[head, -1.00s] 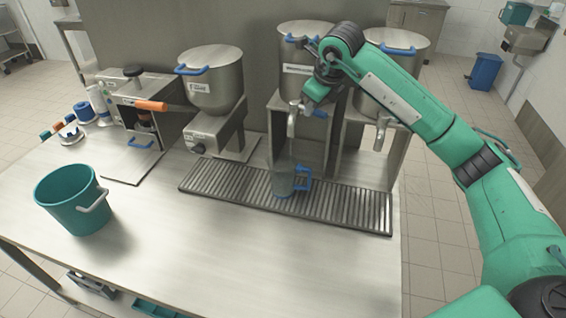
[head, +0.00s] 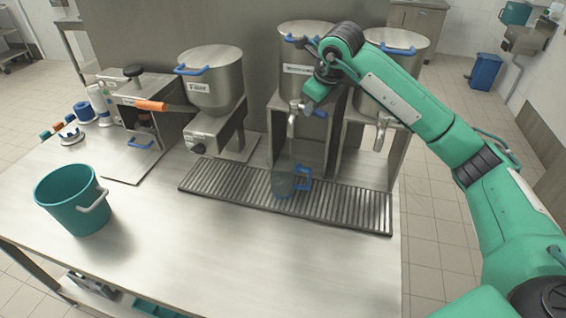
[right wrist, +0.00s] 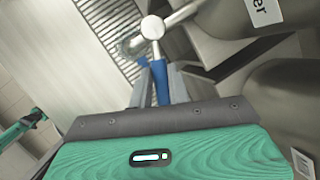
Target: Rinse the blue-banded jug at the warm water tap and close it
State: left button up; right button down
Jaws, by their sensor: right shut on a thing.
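A clear jug (head: 284,182) with a blue handle (head: 304,178) stands upright on the drip grate, below the spout of the middle tap (head: 291,126). Its lower part looks grey-blue, as if holding water; a faint pale streak runs between spout and jug. My right gripper (head: 309,106) is at this tap. In the right wrist view its fingers are shut on the blue tap lever (right wrist: 161,84), and the jug's rim (right wrist: 129,46) shows partly under the spout (right wrist: 152,27). The tank's label is too small to read. My left gripper is out of view.
The drip grate (head: 345,211) runs under the taps. Steel tanks stand left (head: 211,88) and right (head: 380,90) of the middle one. A teal bucket (head: 72,205) stands at the front left, and a machine with an orange handle (head: 151,105) behind it. The counter's front middle is clear.

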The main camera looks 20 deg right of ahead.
dwell(0.3)
jog(key=shift+w+d+n+y, duration=0.35)
jog(key=shift+d+n, duration=0.2)
jog(key=shift+n, duration=0.45)
jog(key=shift+w+d+n+y, duration=0.2)
jog(key=shift+n+y, duration=0.25)
jog(key=shift+n, duration=0.25)
jog(key=shift+w+d+n+g, duration=0.25)
jog(key=shift+n+g, duration=0.05)
jog(key=shift+n, duration=0.5)
jog(key=shift+r+y, duration=0.15)
jog(key=shift+y, duration=0.15)
